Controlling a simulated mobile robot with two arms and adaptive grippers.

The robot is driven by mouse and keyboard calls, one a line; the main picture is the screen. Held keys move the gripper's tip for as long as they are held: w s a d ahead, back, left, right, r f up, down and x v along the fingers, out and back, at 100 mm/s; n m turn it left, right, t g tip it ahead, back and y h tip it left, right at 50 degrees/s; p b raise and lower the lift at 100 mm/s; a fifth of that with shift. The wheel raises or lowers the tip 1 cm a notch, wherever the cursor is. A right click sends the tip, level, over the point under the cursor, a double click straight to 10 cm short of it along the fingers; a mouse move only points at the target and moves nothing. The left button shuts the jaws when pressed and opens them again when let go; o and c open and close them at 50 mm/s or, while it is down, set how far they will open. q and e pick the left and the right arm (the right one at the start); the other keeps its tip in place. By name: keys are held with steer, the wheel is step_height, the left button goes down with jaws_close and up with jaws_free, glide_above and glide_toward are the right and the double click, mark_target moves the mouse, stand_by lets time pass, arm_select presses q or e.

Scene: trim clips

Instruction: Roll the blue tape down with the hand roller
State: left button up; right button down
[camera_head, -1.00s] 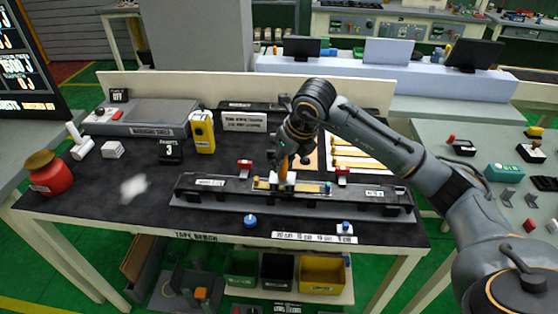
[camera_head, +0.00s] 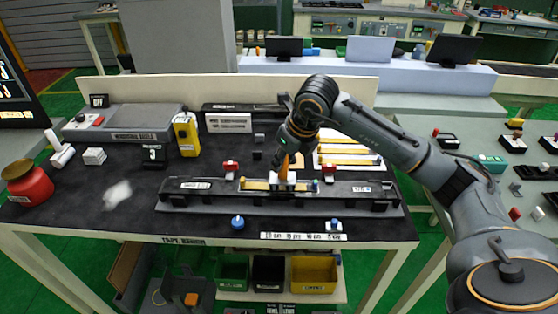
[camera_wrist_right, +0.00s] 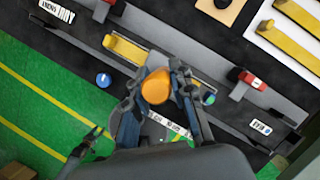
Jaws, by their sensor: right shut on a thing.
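My right gripper (camera_head: 289,160) is shut on the orange handle (camera_head: 284,170) of the hand roller. The white roller part (camera_head: 285,177) is at the yellowish trim strip (camera_head: 256,185), right of its middle; I cannot tell whether it touches. The wrist view shows the orange handle (camera_wrist_right: 156,87) between the fingers (camera_wrist_right: 158,105). A small blue-green patch (camera_head: 316,186) shows at the strip's right end; I cannot tell whether it is the tape. Any tape under the roller is hidden. A dark claw-like shape at the wrist view's lower left may be my left gripper (camera_wrist_right: 88,143), too small to read.
The strip lies in a long dark fixture (camera_head: 205,193) with red clamps (camera_head: 231,168) at both sides. Blue knobs (camera_head: 238,222) stand along the front. A yellow device (camera_head: 186,134), a red jar (camera_head: 28,184) and yellow strips (camera_head: 345,148) lie around. The bench's left middle is mostly clear.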

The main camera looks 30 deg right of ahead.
steer(key=shift+s+d+f+b, duration=0.15)
steer(key=shift+s+d+b, duration=0.2)
steer(key=shift+s+d, duration=0.3)
steer(key=shift+s+d+f+b, duration=0.15)
steer(key=shift+s+d+b, duration=0.25)
steer(key=shift+d, duration=0.45)
step_height(320, 180, up, 8)
steer(key=p, duration=0.5)
steer(key=shift+w+r, duration=0.2)
stand_by(0.5)
